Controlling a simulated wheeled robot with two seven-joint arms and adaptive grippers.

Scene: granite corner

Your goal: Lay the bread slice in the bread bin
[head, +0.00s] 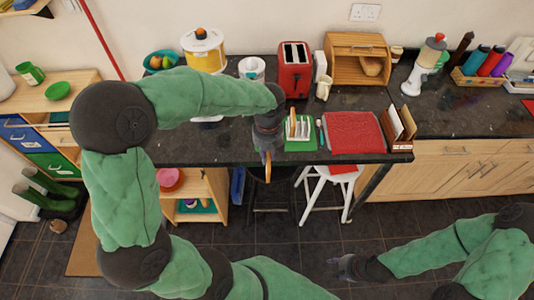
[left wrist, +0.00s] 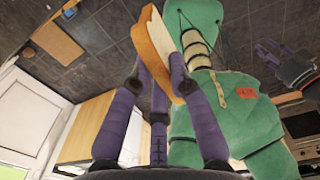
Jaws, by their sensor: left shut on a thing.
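My left gripper (head: 267,153) is shut on the bread slice (head: 268,174), which hangs edge-on in front of the counter's front edge. In the left wrist view, the slice (left wrist: 158,45), with brown crust and pale crumb, stands upright between the purple fingers (left wrist: 158,85). The wooden bread bin (head: 345,70) stands at the back of the counter, right of the toaster. A piece of bread (head: 373,66) shows at its right side; the rest of its inside is hard to make out. My right gripper (head: 343,266) is low at the right, empty, its fingers apart.
The red toaster (head: 295,70) stands left of the bin, with a white cup (head: 324,88) between them. A toast rack (head: 299,128) on a green mat, a red cloth (head: 352,132) and upright books (head: 401,124) line the counter front. A white stool (head: 325,190) stands below.

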